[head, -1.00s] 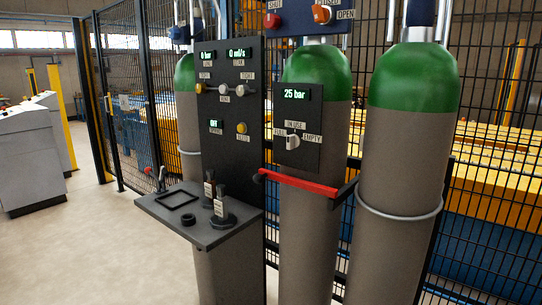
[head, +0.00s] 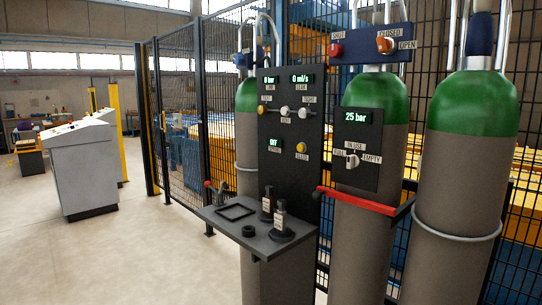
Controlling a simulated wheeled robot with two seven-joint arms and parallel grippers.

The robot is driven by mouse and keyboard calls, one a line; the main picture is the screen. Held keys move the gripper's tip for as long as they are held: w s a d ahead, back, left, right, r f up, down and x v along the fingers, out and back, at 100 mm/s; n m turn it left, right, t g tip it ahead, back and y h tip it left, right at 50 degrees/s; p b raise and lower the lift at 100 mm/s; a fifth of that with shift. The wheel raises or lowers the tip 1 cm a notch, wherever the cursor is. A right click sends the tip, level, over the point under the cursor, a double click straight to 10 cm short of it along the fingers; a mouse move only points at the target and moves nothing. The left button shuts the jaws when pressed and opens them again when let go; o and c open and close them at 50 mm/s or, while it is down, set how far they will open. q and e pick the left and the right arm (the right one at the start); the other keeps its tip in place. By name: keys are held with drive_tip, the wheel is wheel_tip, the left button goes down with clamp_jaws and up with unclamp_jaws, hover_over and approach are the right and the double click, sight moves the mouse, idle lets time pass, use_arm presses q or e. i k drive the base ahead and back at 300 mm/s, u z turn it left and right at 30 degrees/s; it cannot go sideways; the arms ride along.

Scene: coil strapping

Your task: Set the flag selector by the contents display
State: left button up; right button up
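The flag selector (head: 352,160) is a pale knob on a dark plate on the middle cylinder. Its labels read IN USE above, EMPTY at right, and one at left that looks like FULL. The knob's exact pointing is too small to tell. The contents display (head: 356,119) above it reads 25 bar in green. Neither of my grippers is in view.
A red bar (head: 356,201) crosses the middle cylinder below the plate. A dark panel (head: 289,181) with knobs stands left of it, with a shelf (head: 245,240) holding black fittings. Another green-topped cylinder (head: 470,105) stands at right. Open floor lies at left.

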sight(353, 161)
drive_tip(key=u, duration=0.45)
drive_tip(key=i, duration=1.15)
drive_tip(key=z, duration=0.3)
